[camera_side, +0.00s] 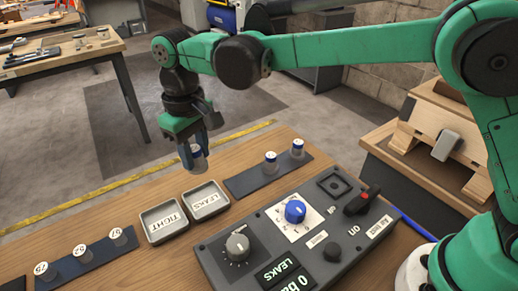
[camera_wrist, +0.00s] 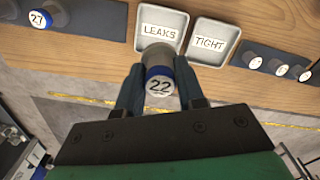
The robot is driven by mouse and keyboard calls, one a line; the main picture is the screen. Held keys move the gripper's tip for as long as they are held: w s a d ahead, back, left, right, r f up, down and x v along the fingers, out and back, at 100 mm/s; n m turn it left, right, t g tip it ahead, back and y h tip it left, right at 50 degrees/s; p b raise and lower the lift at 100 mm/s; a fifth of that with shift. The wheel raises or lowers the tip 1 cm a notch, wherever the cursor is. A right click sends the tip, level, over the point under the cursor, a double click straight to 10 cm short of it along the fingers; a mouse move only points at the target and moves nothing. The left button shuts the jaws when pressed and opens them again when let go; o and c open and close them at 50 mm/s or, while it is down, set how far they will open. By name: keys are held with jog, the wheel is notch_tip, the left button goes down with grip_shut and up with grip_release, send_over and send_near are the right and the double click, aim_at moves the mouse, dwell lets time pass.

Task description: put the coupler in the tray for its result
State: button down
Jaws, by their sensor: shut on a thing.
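My gripper (camera_side: 194,150) is shut on a coupler (camera_side: 201,166), silver with a blue band. In the wrist view the coupler (camera_wrist: 160,88) shows the number 22 on its white cap. It is held upright in the air near the far table edge, behind the LEAKS tray. The LEAKS tray (camera_side: 213,213) and the TIGHT tray (camera_side: 171,236) are grey, side by side and look empty. In the wrist view the coupler overlaps the near edge of the LEAKS tray (camera_wrist: 184,30); the TIGHT tray (camera_wrist: 236,44) is to its right. The test panel's display (camera_side: 279,273) reads LEAKS.
A dark rack (camera_side: 250,182) with two blue-banded couplers stands right of the trays. Another rack (camera_side: 95,256) with several numbered couplers is at the left. The test panel (camera_side: 220,262) has knobs, an empty square socket (camera_side: 334,185) and a red-tipped lever (camera_side: 362,200).

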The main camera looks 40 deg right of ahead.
aim_at(207, 202)
notch_tip(207, 202, down, 9)
jog(key=shift+f, duration=0.15)
dwell(0.4)
jog(key=shift+f, duration=0.15)
jog(key=c, duration=0.5)
grip_release()
jog(key=shift+c, duration=0.2)
